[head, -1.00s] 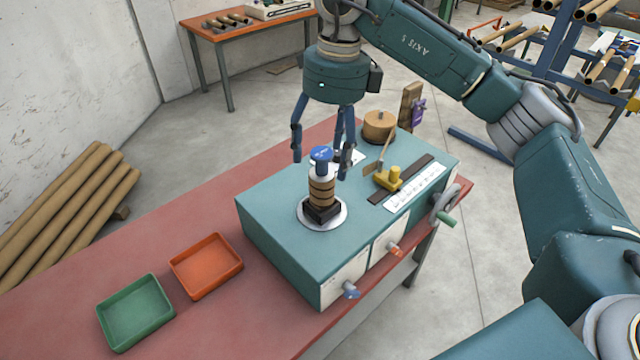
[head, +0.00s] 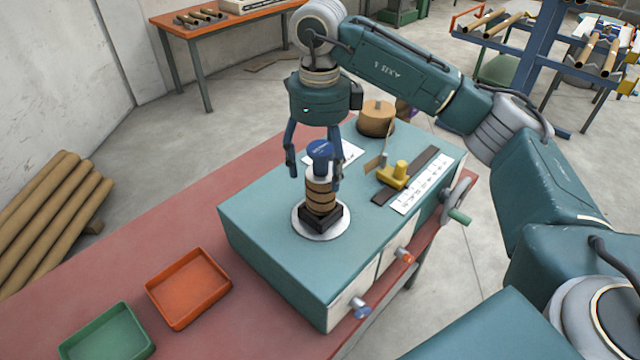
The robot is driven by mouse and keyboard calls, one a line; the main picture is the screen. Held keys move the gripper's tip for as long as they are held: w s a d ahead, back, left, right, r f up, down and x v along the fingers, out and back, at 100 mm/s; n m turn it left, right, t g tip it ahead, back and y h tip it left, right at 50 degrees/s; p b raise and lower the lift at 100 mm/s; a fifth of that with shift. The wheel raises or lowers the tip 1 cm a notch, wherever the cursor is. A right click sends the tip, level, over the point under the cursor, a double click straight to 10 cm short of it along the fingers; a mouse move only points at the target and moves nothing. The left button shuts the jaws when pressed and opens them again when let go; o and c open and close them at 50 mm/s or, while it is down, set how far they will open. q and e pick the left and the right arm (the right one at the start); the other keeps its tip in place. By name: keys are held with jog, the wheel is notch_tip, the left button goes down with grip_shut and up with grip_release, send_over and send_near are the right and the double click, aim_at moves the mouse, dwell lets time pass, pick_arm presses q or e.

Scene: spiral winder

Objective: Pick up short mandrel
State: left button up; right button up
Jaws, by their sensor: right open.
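The short mandrel (head: 319,190) appears to be the upright piece on the machine top, with a blue cap, a pale neck and a brown banded body. It stands in a black block (head: 321,217) on a round white plate (head: 300,232). My right gripper (head: 314,178) points down over it and is open, one finger left of the cap and one right of it. I cannot tell whether either finger touches it. The right finger partly overlaps the piece. My left gripper is not in view.
The teal machine (head: 270,240) sits on a red bench (head: 130,240). Behind the mandrel are a brown roll (head: 376,118), a yellow guide piece (head: 394,176) and a scale strip (head: 421,184). An orange tray (head: 188,288) and a green tray (head: 105,338) lie at left.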

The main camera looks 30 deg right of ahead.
aim_at(320, 186)
jog(key=shift+f+p, duration=0.3)
jog(key=shift+f, duration=0.25)
notch_tip(320, 186, down, 5)
jog(key=shift+d+r+p, duration=0.1)
jog(key=shift+p, duration=1.1)
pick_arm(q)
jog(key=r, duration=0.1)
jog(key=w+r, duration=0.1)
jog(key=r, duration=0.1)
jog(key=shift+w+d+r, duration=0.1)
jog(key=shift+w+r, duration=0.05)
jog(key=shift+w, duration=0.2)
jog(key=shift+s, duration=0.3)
pick_arm(e)
jog(key=c, duration=1.6)
